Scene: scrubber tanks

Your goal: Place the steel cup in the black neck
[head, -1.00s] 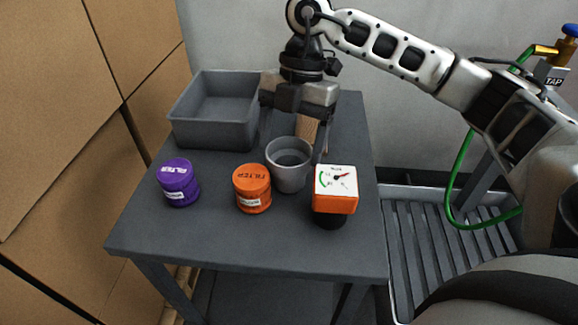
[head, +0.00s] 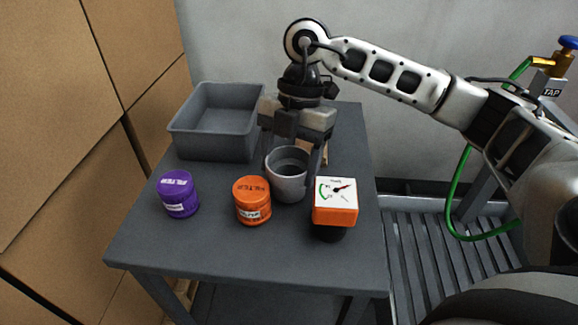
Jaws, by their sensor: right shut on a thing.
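The grey steel-looking cup (head: 288,184) stands upright on the dark table, open at the top. My right gripper (head: 293,163) reaches down from behind and above, with a finger on each side of the cup, shut on it. The cup seems to rest on the table still; a lift off it cannot be made out. I cannot make out a black neck for certain; a black round part (head: 330,233) shows under the orange gauge box (head: 335,213). My left gripper is not in view.
The orange filter jar (head: 252,202) stands close left of the cup, the gauge box close right. A purple filter jar (head: 178,196) is farther left. A grey bin (head: 217,142) stands at the back left. The table's (head: 240,250) front strip is clear. A slatted tray (head: 425,235) lies right.

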